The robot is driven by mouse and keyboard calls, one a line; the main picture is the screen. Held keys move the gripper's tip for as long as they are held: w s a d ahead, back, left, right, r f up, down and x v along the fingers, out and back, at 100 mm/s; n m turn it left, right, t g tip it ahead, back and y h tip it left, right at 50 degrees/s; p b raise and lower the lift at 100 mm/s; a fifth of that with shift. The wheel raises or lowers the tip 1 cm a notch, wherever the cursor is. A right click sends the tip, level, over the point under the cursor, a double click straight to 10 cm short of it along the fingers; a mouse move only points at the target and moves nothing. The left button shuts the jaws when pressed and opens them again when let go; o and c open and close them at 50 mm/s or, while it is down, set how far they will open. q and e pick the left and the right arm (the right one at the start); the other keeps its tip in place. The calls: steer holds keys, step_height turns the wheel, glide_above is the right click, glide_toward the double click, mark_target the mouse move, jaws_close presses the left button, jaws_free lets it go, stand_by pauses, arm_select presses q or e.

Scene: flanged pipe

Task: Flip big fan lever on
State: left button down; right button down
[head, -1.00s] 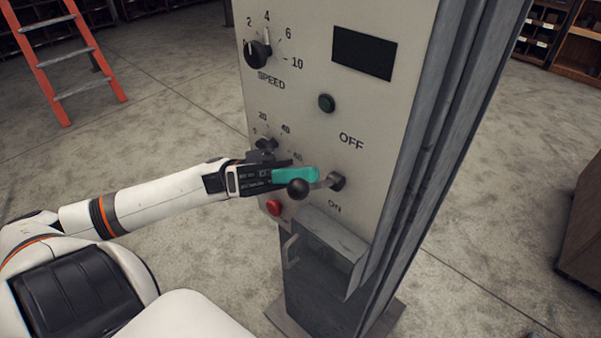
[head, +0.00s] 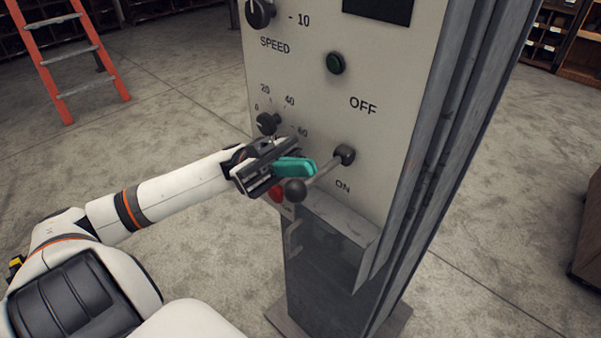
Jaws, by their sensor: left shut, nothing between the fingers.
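The lever (head: 321,174) sticks out from the grey control panel, with its pivot below the OFF label and just above the ON label. Its shaft slants down to the left and ends in a dark ball knob (head: 295,191). My left gripper (head: 297,167) is shut, with its teal fingertips just above the knob and beside the shaft. Nothing is between the fingers. I cannot tell whether the fingertips touch the lever. My right gripper is out of view.
A box with a handle (head: 330,240) juts out below. An orange ladder (head: 65,60) stands back left.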

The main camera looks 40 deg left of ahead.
arm_select(q)
steer(key=shift+w+f+m+g+b, duration=0.15)
steer(key=shift+f+m+g+b, duration=0.35)
steer(key=shift+f, duration=0.3)
steer(key=shift+w+f+m+g+b, duration=0.1)
steer(key=shift+f+m+g+b, duration=0.2)
steer(key=shift+f+m+b, duration=0.4)
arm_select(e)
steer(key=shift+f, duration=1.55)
arm_select(q)
steer(key=shift+w+f, duration=0.1)
steer(key=shift+f, duration=0.1)
